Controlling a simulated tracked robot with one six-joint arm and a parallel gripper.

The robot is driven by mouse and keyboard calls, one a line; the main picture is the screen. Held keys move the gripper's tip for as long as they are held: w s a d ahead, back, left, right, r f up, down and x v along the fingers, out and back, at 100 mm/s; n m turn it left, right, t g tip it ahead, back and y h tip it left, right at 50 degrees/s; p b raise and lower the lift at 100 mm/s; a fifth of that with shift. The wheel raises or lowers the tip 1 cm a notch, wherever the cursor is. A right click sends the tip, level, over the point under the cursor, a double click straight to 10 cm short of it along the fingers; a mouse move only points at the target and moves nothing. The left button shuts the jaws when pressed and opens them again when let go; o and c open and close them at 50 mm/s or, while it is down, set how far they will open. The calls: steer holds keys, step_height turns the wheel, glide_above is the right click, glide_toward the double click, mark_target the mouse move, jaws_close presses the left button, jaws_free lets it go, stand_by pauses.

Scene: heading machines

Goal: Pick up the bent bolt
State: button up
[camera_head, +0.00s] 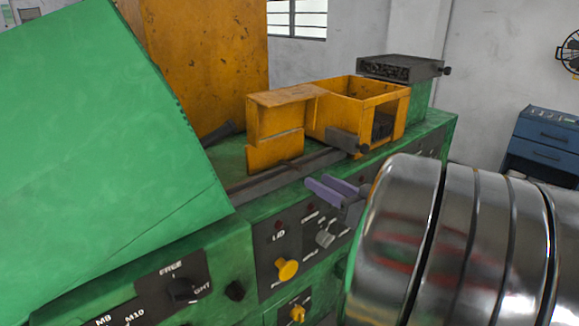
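I cannot make out a bent bolt anywhere in the head view. My gripper (333,190) shows as two short purple-grey fingers at the middle right, in front of the green machine's (436,133) control face. The large shiny metal rings of my arm hide what lies behind the gripper at the lower right. The fingers lie nearly in line with the view, so the gap between them is unclear. I see nothing held between them.
An orange open-topped box (290,104) stands on the machine's top ledge, with a dark rail (283,176) along its front. A sloped green cover (100,150) fills the left. A yellow knob (287,269) juts from the control panel. A blue cabinet (547,146) stands at the right.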

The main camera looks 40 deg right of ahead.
mark_target(300, 170)
steer(key=shift+w, duration=0.45)
steer(key=shift+w+a+r, duration=0.1)
steer(key=shift+w+a, duration=0.05)
steer(key=shift+w, duration=2.45)
steer(key=shift+c, duration=0.2)
jaws_close()
